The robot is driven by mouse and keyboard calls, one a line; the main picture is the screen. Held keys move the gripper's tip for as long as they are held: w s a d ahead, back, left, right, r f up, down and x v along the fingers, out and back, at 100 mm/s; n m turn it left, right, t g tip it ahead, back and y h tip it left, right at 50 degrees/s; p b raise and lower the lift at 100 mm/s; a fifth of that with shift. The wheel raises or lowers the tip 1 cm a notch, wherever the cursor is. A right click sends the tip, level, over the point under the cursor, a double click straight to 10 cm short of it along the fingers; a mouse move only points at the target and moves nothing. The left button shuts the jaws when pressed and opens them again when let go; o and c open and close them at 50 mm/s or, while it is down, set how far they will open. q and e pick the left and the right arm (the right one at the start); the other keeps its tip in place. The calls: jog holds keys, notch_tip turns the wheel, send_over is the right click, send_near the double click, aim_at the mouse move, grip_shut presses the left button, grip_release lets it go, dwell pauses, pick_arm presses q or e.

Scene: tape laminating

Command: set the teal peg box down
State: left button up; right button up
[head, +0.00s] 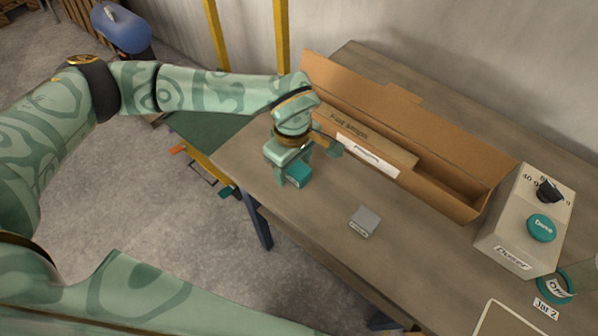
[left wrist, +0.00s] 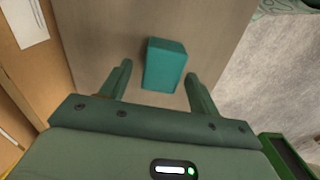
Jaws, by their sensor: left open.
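The teal peg box (head: 299,174) is a small block at the left end of the wooden table, near its front edge. In the left wrist view the teal peg box (left wrist: 164,66) lies between and slightly beyond the fingertips, with gaps visible on both sides. My left gripper (head: 292,167) points down over it, open. The left wrist view shows the spread fingers of the left gripper (left wrist: 158,71) holding nothing. The box appears to rest on the tabletop. My right gripper is not in view.
A long open cardboard box (head: 455,200) with a labelled carton (head: 375,140) inside stands behind the gripper. A small grey block (head: 365,221) lies to the right. A box with a dial and teal button (head: 520,225) stands further right. The table's front edge is close.

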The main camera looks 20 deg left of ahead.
pick_arm(q)
jog(key=shift+f, duration=0.35)
jog(key=shift+r, duration=0.15)
jog(key=shift+c, duration=0.6)
jog(key=c, duration=1.1)
